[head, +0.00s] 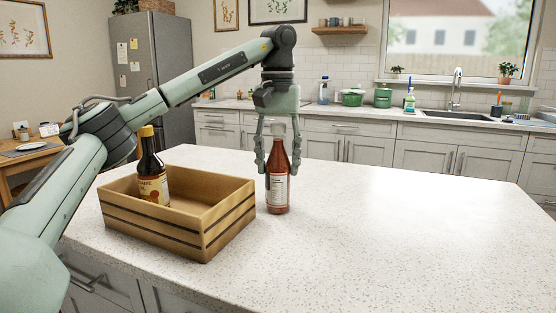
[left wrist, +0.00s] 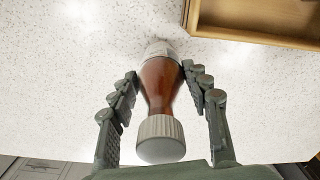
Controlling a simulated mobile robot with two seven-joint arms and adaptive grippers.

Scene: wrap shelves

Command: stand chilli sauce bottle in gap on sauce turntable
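The chilli sauce bottle (head: 278,190), red-brown with a pale label and a whitish cap, stands upright on the counter just right of the wooden crate. My left gripper (head: 278,168) points down over it, with one finger on each side of its upper part. In the left wrist view the bottle (left wrist: 160,85) lies between the fingers (left wrist: 160,75), its ribbed cap towards the palm. A narrow gap shows at the left finger; the right fingertip is very close to the glass. The fingers look open around it. No turntable shows in either view. My right gripper is out of view.
The wooden crate (head: 205,233) holds a dark bottle with a yellow cap (head: 152,170). The pale speckled counter (head: 400,230) is clear to the right. A sink and several items line the back worktop.

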